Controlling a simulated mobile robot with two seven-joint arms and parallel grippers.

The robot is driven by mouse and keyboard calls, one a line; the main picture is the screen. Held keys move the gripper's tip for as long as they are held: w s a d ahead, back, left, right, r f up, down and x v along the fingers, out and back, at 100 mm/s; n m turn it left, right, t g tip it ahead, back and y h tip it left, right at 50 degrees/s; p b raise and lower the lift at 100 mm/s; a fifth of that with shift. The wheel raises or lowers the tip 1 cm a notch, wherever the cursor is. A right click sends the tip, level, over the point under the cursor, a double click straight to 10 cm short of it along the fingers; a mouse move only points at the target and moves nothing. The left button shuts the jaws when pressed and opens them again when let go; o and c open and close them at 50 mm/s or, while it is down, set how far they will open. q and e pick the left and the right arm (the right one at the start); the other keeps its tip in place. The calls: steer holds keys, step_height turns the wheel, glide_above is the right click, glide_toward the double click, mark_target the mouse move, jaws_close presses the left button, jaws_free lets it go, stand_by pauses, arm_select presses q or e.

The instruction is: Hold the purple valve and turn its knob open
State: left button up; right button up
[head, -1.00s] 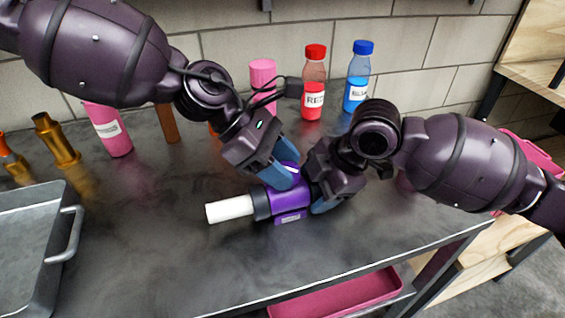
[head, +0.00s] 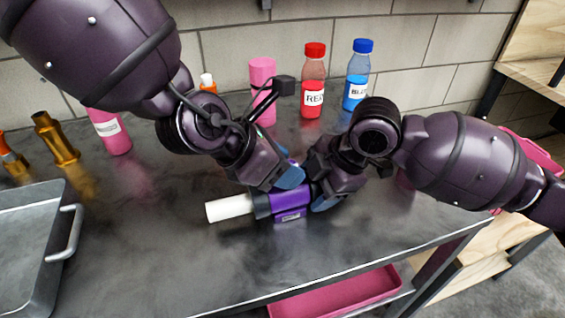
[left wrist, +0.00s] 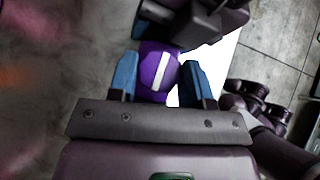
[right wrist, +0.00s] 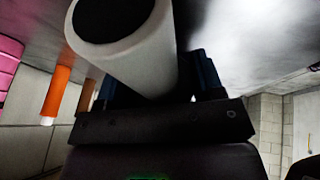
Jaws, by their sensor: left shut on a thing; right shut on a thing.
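The purple valve (head: 291,206) lies on its side on the dark metal table, its white pipe end (head: 228,207) pointing left. My right gripper (head: 321,199) is shut on the valve at its right side. In the right wrist view the white pipe (right wrist: 138,55) shows large in front of the jaws and hides much of the grip. My left gripper (head: 284,177) is above the valve, its blue fingers on the knob. In the left wrist view the round purple knob (left wrist: 152,82), with a slanted white bar, sits between the two fingers. My left gripper hides the knob in the head view.
A red-capped bottle (head: 313,85), a blue-capped bottle (head: 357,78) and pink bottles (head: 110,131) stand along the back wall. Brass fittings (head: 56,139) and a grey tray (head: 62,252) are at the left. The table's front is clear. A pink bin (head: 335,296) is below.

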arm_select(q)
steer(key=shift+n+t, duration=0.3)
steer(key=shift+n, duration=0.1)
arm_select(e)
steer(key=shift+a, duration=0.1)
arm_select(q)
steer(key=o, duration=0.9)
steer(key=shift+v, duration=3.8)
steer(key=shift+d, duration=0.1)
arm_select(e)
steer(key=o, duration=1.2)
